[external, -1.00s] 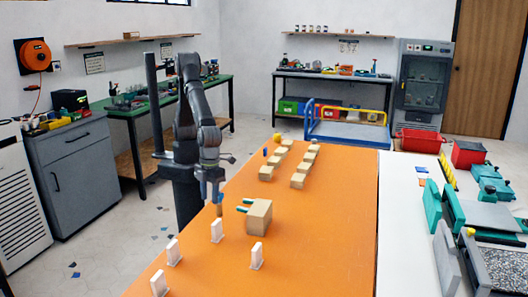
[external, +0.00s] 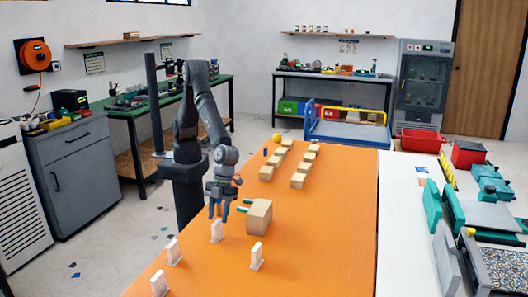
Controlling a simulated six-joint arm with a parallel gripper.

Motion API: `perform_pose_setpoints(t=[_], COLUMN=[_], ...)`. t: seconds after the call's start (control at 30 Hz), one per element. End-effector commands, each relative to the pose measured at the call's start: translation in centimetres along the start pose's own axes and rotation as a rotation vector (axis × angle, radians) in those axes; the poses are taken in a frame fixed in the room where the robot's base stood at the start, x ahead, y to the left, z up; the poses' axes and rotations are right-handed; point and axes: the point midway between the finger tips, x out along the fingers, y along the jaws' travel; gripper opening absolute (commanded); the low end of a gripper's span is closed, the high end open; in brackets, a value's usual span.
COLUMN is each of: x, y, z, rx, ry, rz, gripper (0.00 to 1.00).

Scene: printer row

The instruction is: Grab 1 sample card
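The orange table (external: 325,230) is clear at right.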

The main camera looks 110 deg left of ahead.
Motion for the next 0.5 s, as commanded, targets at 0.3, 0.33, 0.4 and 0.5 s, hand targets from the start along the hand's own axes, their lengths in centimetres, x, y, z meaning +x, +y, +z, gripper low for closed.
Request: perform_pose_setpoints(t=[0.3,0.33,0.4,0.5], x=[2.2,2.7,3.7,5.1], y=[0.1,0.1,0.1,0.1], z=[-0.1,-0.1,-0.2,-0.3], rx=[0.000,0.000,0.000,0.000], ry=[-0.002,-0.003,-0.003,-0.002], rz=[0.002,0.002,0.002,0.001], gripper=[0.40,0.40,0.40,0.40])
